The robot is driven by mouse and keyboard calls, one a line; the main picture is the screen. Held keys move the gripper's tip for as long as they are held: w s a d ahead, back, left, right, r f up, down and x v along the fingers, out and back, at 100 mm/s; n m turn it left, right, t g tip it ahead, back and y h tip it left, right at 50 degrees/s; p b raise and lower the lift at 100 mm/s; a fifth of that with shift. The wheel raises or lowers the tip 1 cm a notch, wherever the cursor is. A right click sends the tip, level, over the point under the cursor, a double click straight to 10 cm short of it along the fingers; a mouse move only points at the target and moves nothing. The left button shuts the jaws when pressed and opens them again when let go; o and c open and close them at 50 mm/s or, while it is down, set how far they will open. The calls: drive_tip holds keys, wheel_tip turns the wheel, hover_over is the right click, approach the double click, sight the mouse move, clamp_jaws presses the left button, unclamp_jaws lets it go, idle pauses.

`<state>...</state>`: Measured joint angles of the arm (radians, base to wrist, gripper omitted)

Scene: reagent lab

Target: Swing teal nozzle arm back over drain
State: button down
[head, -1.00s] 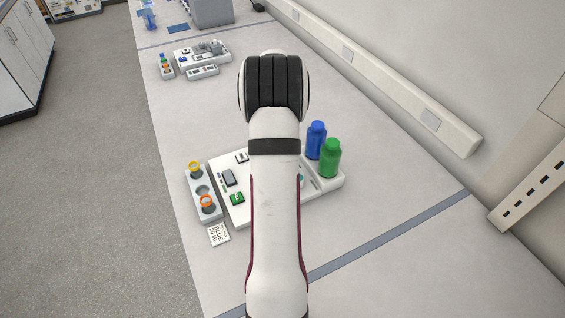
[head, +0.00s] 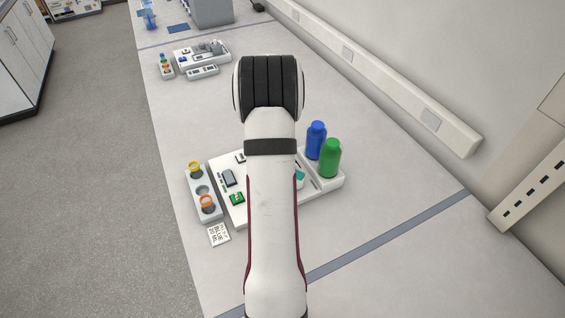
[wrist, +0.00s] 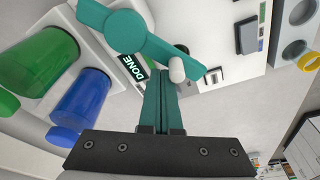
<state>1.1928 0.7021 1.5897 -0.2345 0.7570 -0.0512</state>
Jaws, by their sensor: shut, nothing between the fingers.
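The teal nozzle arm (wrist: 145,38) crosses the top of the wrist view, with a round hub and a white nozzle tip (wrist: 177,70) near its right end. In the head view only a small teal part (head: 300,176) shows beside my arm. My gripper (wrist: 165,78) is shut and empty, its fingertips close to the nozzle arm's edge near the white tip. I cannot tell whether they touch. A display reading "DONE" (wrist: 132,68) lies beside the fingers. I cannot make out the drain. My arm hides the gripper and the station's middle in the head view.
A blue bottle (head: 316,140) and a green bottle (head: 330,158) stand at the station's right end, close to the fingers' left in the wrist view. A cup holder (head: 203,190) and a label card (head: 218,234) are at left. Bench right of the bottles is clear.

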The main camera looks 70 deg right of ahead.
drive_tip(key=shift+w+a, duration=0.5)
drive_tip(key=shift+a, duration=0.4)
drive_tip(key=shift+a, duration=1.75)
drive_tip(key=shift+s+a, duration=0.55)
drive_tip(key=shift+a, duration=0.25)
drive_tip(key=shift+w+d, duration=0.1)
